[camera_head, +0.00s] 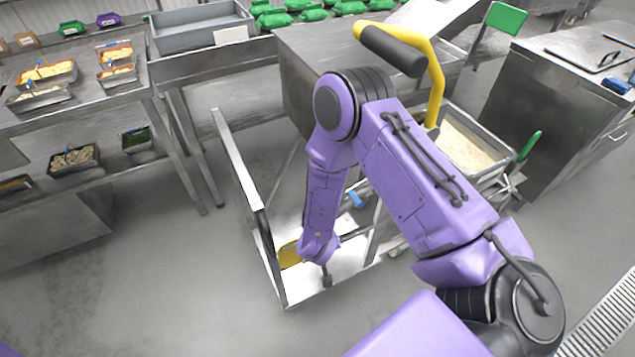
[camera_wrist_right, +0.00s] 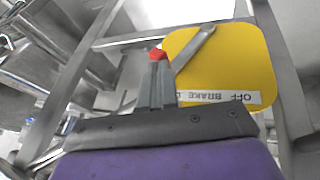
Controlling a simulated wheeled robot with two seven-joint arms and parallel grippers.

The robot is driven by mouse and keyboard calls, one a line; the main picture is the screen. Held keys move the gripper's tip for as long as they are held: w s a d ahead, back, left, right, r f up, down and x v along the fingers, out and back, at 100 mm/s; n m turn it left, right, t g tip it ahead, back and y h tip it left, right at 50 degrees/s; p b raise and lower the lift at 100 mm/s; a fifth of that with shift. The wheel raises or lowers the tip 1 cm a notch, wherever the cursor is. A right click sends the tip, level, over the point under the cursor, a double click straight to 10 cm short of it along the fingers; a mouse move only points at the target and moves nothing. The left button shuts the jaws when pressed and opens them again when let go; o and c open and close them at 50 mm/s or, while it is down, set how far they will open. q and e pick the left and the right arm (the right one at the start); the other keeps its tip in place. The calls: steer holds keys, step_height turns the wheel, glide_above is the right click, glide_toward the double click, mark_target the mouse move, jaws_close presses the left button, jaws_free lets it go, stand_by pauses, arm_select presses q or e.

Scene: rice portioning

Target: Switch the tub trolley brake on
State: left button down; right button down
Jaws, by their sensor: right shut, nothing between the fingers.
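The tub trolley has a low metal frame (camera_head: 238,165) and a tub of rice (camera_head: 465,150) on it. A yellow brake plate (camera_head: 289,255) shows low on the frame, partly behind my right arm. In the right wrist view the plate (camera_wrist_right: 235,65) carries a white label (camera_wrist_right: 215,97), seen inverted, with OFF and BRAKE; its rest is hidden. A grey lever (camera_wrist_right: 196,45) slants across the plate. My right gripper (camera_wrist_right: 157,75) is shut and empty beside the plate. A red tip (camera_wrist_right: 157,55) shows at its fingertips; whether it belongs to the lever I cannot tell. My left gripper is out of view.
A yellow handle with a black grip (camera_head: 390,50) rises behind my right arm. A shelf table with food trays (camera_head: 45,100) stands at left. A grey bin (camera_head: 205,30) is at the back, a steel cabinet (camera_head: 560,100) at right. The floor at lower left is clear.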

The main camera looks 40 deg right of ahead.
steer(key=shift+s+d+f, duration=0.1)
steer(key=shift+d+f, duration=0.05)
steer(key=shift+d, duration=0.35)
steer(key=shift+a, duration=0.15)
steer(key=s+a+r+b, duration=0.1)
steer(key=s+a+b, duration=0.1)
steer(key=s+a, duration=0.6)
steer(key=shift+a+b, duration=0.3)
steer(key=shift+a, duration=0.4)
